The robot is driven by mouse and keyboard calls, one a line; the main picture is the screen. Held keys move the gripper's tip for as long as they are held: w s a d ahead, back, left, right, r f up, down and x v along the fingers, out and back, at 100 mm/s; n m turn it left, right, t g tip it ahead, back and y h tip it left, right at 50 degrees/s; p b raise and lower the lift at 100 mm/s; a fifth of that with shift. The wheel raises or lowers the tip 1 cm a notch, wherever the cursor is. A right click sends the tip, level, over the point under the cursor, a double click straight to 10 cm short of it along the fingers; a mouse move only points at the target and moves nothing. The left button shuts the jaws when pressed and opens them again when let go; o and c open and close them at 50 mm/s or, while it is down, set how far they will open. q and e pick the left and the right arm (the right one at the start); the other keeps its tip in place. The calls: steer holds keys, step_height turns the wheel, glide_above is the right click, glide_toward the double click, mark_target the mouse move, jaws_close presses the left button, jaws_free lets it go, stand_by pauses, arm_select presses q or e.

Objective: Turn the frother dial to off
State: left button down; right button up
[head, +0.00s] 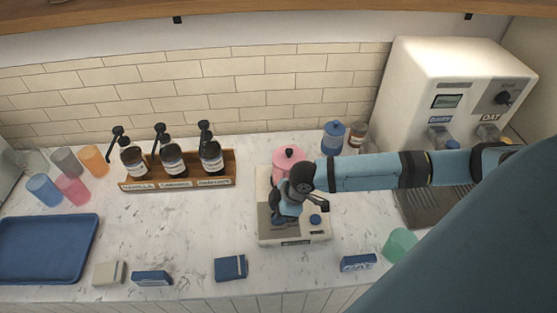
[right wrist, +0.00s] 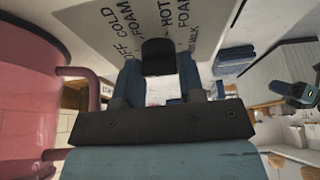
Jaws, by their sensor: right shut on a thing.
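The frother (head: 312,238) is a pale, flat machine on the counter with a pink lidded jug (head: 287,160) at its back. The jug also fills the left of the right wrist view (right wrist: 30,90). My right gripper (head: 284,217) points down over the middle of the frother base and hides the dial in the head view. In the right wrist view, the black dial (right wrist: 158,57) sits between the fingers, and the gripper is shut on it. Panel words such as OFF, COLD FOAM and HOT FOAM show around it. I cannot tell which word it points at.
A syrup rack (head: 180,184) with pump bottles stands to the left. A white dispenser (head: 445,75) stands at the right. A blue jar (head: 333,138) is behind the arm. A green cup (head: 399,245), small boxes and a blue tray (head: 48,250) lie along the front.

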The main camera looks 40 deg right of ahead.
stand_by(0.4)
steer(key=o, duration=0.9)
steer(key=b+v, duration=0.2)
steer(key=v, duration=1.1)
steer(key=shift+s+r, duration=0.1)
steer(key=shift+r, duration=0.3)
